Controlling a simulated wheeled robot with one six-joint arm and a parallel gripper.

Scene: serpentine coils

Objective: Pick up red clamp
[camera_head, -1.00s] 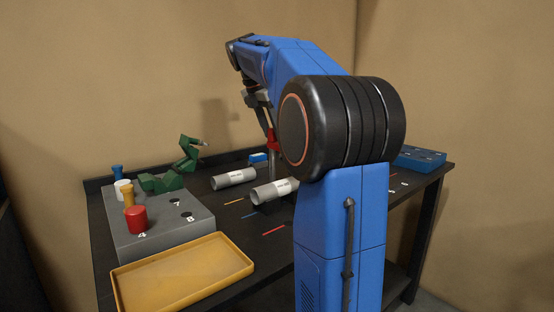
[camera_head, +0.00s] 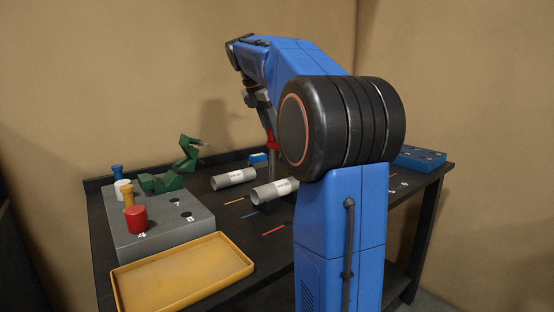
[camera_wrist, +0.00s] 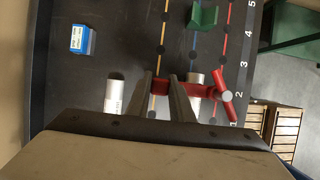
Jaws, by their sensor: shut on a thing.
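The red clamp (camera_wrist: 221,96) shows in the wrist view, with one part between my fingers and an angled red arm with a pale round end at the right. My gripper (camera_wrist: 163,84) is shut on its left part. A pale post (camera_wrist: 194,78) stands beside the right finger, close against the clamp. In the head view the red clamp (camera_head: 274,143) shows low at my gripper, partly hidden by my own arm. I cannot tell whether it is lifted off the post.
White cylinders (camera_head: 234,178) lie near the clamp. A grey block (camera_head: 163,232) with coloured pegs and a yellow tray (camera_head: 133,292) are at the left. A green jointed piece (camera_head: 188,152) stands behind. A blue box (camera_wrist: 82,40) and a green piece (camera_wrist: 204,17) show in the wrist view.

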